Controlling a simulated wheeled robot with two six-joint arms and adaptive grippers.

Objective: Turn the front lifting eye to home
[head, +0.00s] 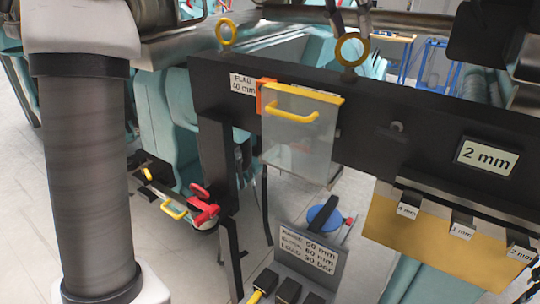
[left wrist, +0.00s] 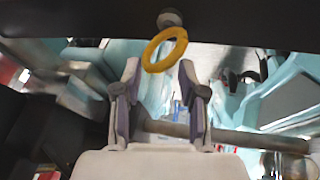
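Two yellow lifting eyes stand on the top edge of a black beam (head: 222,85). The nearer, larger eye (head: 352,50) is right of the smaller far eye (head: 226,33). My left gripper (head: 350,18) is just above the nearer eye in the head view. In the left wrist view, the left gripper (left wrist: 160,75) is open, and a yellow ring (left wrist: 165,50) shows at its fingertips, with a gap to each finger. The ring looks tilted there, on a dark round base. I cannot tell contact for certain. My right gripper is not in view.
A "2 mm" sign (head: 486,157) and several labelled tabs above a tan plate (head: 415,235) are at right. A label stand (head: 308,255) is below. Teal seats are behind.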

